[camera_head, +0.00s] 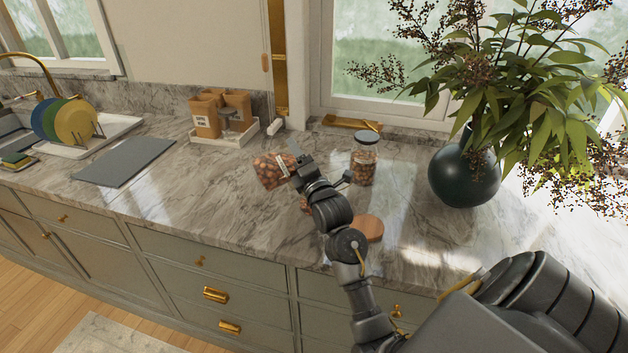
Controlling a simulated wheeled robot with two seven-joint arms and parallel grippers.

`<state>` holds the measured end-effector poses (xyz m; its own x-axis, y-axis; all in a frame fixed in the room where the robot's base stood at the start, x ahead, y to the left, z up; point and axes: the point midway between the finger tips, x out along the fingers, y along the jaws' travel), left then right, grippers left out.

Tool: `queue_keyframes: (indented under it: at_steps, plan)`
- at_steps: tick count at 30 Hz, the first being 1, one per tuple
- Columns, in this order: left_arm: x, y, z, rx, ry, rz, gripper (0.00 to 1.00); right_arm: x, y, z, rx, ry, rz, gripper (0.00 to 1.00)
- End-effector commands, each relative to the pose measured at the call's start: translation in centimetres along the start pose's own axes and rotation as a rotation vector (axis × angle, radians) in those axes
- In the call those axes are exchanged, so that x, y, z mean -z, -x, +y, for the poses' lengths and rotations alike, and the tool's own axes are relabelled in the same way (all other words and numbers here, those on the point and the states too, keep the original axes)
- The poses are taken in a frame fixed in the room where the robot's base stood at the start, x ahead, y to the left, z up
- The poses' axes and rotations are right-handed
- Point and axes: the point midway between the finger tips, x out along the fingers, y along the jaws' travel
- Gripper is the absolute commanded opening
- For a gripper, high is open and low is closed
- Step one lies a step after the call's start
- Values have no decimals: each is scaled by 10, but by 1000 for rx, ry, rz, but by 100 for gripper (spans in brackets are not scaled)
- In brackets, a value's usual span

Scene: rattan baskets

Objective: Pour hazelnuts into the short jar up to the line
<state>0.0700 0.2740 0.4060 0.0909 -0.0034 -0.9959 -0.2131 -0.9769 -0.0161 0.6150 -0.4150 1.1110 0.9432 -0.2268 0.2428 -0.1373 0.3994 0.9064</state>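A clear jar of hazelnuts (268,174) is tilted well over on its side above the counter, with a pale label near my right gripper. My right gripper (294,160) is at the jar's right end and appears shut on it; the fingers are small and partly hidden. A second jar with a dark lid (366,157) stands upright behind my arm, with hazelnuts in it. A round wooden lid (369,228) lies on the counter to the right of my forearm. A little brown shows below my wrist; I cannot tell if it is the short jar. My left gripper is not in view.
A dark vase (465,175) with leafy branches stands at right. A white tray (240,136) with brown boxes is at the back. A grey board (125,162) and a rack with plates (75,123) are at left. The counter left of the tilted jar is clear.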

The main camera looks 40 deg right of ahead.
Motion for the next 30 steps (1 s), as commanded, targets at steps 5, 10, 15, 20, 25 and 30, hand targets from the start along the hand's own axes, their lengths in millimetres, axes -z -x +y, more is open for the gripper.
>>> queue_keyframes:
  at_steps: [5,10,15,20,25,30]
  plan:
    - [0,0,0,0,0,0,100,-2,0,2,-4,-12,-6,0]
    - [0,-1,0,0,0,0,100,-2,0,2,-4,-23,-8,0]
    - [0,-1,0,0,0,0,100,-2,0,2,-4,-34,-11,0]
    - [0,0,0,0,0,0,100,-4,0,2,-4,-44,-14,0]
    - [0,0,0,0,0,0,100,-5,0,2,-4,-53,-16,0]
    - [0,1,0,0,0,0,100,-6,0,2,-4,-64,-18,0]
